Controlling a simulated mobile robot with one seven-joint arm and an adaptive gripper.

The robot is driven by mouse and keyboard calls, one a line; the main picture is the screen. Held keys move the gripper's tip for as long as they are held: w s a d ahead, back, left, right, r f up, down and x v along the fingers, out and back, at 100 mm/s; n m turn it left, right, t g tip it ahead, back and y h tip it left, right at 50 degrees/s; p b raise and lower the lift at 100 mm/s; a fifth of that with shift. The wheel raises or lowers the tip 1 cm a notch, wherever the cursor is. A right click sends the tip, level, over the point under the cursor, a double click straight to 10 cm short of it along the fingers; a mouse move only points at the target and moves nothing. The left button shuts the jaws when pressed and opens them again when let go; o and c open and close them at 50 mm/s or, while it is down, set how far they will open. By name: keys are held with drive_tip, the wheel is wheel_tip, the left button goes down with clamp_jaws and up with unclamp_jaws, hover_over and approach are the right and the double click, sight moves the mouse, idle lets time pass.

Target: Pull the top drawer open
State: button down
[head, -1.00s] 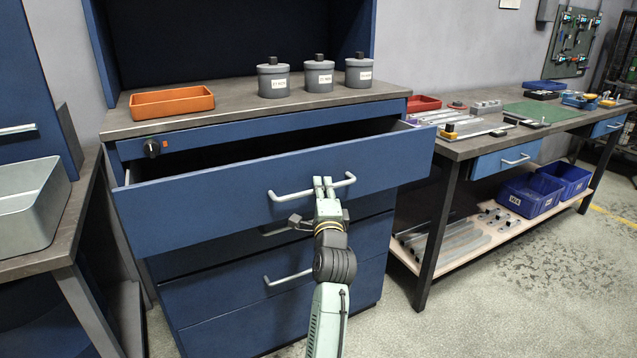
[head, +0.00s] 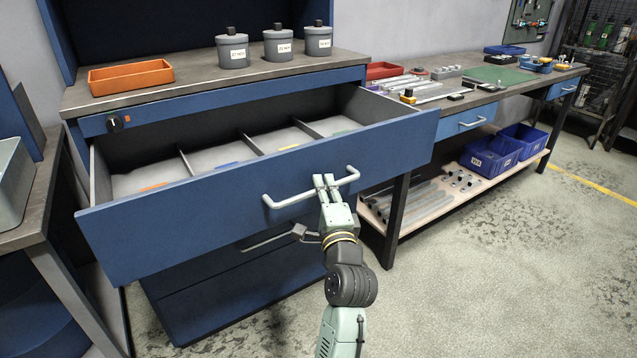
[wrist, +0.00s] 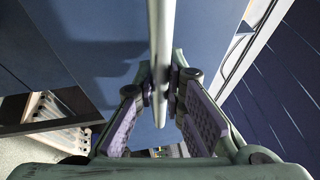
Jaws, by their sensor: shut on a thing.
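The top drawer (head: 200,222) of the blue cabinet is pulled well out, and its divided inside shows in the head view. Its pale bar handle (head: 290,200) runs across the drawer front. My gripper (head: 325,182) is shut on the handle near its right end. In the wrist view the handle (wrist: 162,45) passes between the two fingers of my gripper (wrist: 165,95). The lower drawers are closed, partly hidden behind the open drawer and my arm.
An orange tray (head: 130,76) and three grey lidded canisters (head: 232,50) stand on the cabinet top. A workbench (head: 450,100) with parts and blue bins (head: 490,157) below stands at the right. Another bench (head: 30,205) is close at the left. Floor at the right front is clear.

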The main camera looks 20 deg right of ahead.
drive_tip(key=c, duration=1.7)
unclamp_jaws()
drive_tip(key=shift+o, duration=0.2)
drive_tip(key=v, duration=1.2)
